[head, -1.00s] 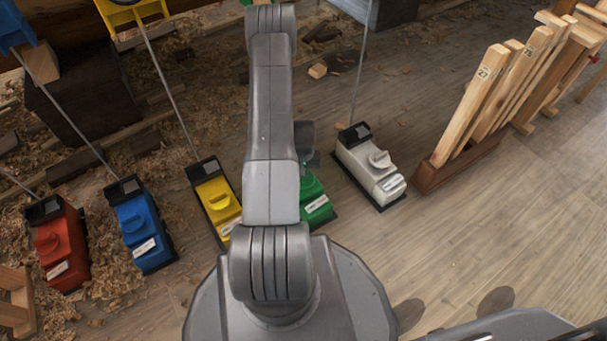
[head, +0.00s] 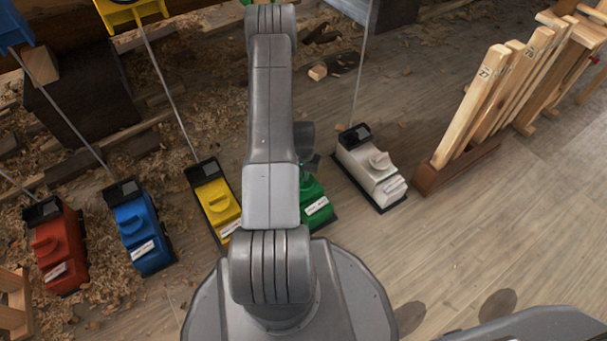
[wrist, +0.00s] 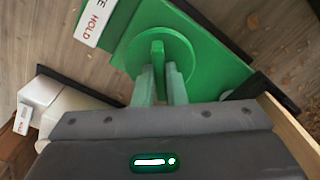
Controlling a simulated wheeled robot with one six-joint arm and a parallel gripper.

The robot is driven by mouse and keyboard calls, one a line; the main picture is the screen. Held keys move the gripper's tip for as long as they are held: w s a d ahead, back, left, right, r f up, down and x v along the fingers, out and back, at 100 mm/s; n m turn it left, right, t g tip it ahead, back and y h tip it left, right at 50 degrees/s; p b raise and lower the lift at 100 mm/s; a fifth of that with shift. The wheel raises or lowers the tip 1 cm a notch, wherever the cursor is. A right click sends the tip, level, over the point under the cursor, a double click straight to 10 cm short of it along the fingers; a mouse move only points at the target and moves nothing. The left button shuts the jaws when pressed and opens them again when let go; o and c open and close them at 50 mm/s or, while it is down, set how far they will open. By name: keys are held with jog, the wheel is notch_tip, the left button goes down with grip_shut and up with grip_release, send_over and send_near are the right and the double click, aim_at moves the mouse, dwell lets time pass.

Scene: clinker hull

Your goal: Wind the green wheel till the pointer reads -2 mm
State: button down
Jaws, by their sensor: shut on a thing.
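The green box (head: 317,203) stands on the floor in the head view, partly hidden behind my arm. In the wrist view its green wheel (wrist: 181,42) is a round disc with a raised bar (wrist: 157,56) across it. My gripper (wrist: 160,79) has its two fingers on either side of that bar and is shut on it. A white label reading HOLD (wrist: 93,20) lies beside the wheel on the box. No pointer or scale shows clearly in either view, so the reading cannot be told.
Similar red (head: 61,250), blue (head: 143,232), yellow (head: 215,200) and white (head: 369,171) boxes stand in the same row, several with thin rods rising from them. A rack of wooden pieces (head: 455,167) stands at the right.

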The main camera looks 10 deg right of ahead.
jog(key=c, duration=1.5)
grip_release()
notch_tip(320, 180, up, 14)
jog(key=p, duration=0.5)
jog(key=shift+f, duration=0.1)
